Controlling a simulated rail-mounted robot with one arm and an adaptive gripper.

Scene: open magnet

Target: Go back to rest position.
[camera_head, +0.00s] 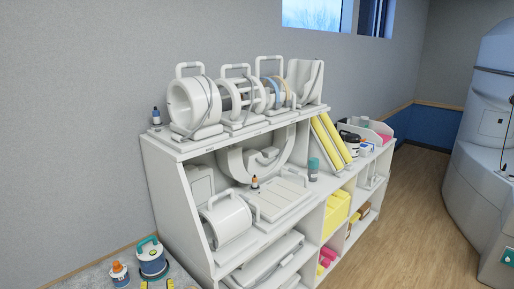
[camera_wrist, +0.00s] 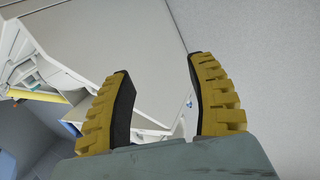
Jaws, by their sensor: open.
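My gripper (camera_wrist: 160,68) shows in the wrist view with its two yellow, dark-padded fingers spread apart. Nothing is between the fingers, so it is open and empty. Behind them are a large pale panel and a grey wall, with no contact visible. In the camera_head view, small yellow tips show at the bottom edge, below the jar with a teal handle; they look like my fingers, mostly cut off by the frame.
A white shelf unit (camera_head: 168,148) holds several coils, bottles and yellow pads along the wall. A teal-handled jar (camera_head: 152,262) and an orange-capped bottle (camera_head: 120,275) stand on a speckled surface at lower left. A white scanner (camera_head: 480,150) stands right; wooden floor (camera_head: 415,215) between is clear.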

